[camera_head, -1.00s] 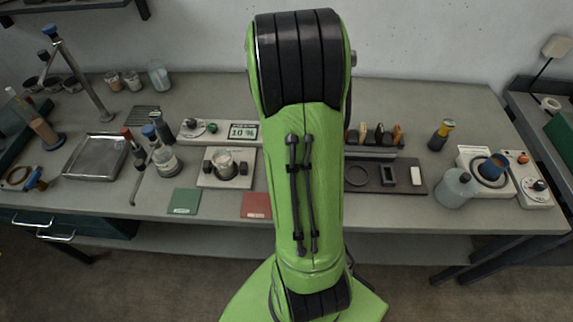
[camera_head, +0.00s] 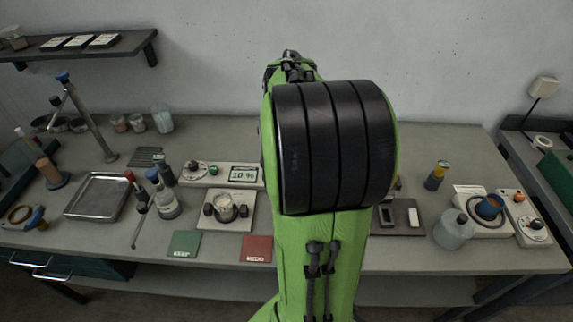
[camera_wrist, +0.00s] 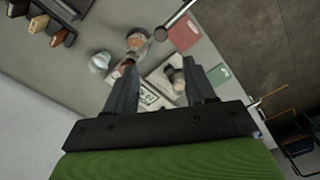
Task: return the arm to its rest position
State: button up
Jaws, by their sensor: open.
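My gripper (camera_wrist: 158,88) shows in the wrist view, with its two dark fingers spread apart and nothing between them in its grasp. Beyond the fingers, well below, the bench (camera_wrist: 100,30) shows with a device with a display (camera_wrist: 150,98) and a red card (camera_wrist: 184,32). In the head view my green arm stands up in the middle, its black joint large and close to the camera. My gripper is hidden behind the arm in that view.
The bench (camera_head: 330,256) spans the room. A wall shelf (camera_head: 80,45) is at upper left. My arm hides the bench's middle.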

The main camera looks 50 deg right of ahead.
jog(key=shift+r, duration=0.65)
jog(key=s+a+r+t, duration=0.1)
jog(key=s+a+t, duration=0.1)
jog(key=a, duration=0.8)
jog(key=s+a+r+m+t, duration=0.1)
jog(key=s+a+r+t, duration=0.1)
jog(key=a, duration=0.8)
jog(key=shift+s+t+b, duration=0.4)
jog(key=shift+s+t, duration=0.4)
jog(key=shift+s, duration=0.1)
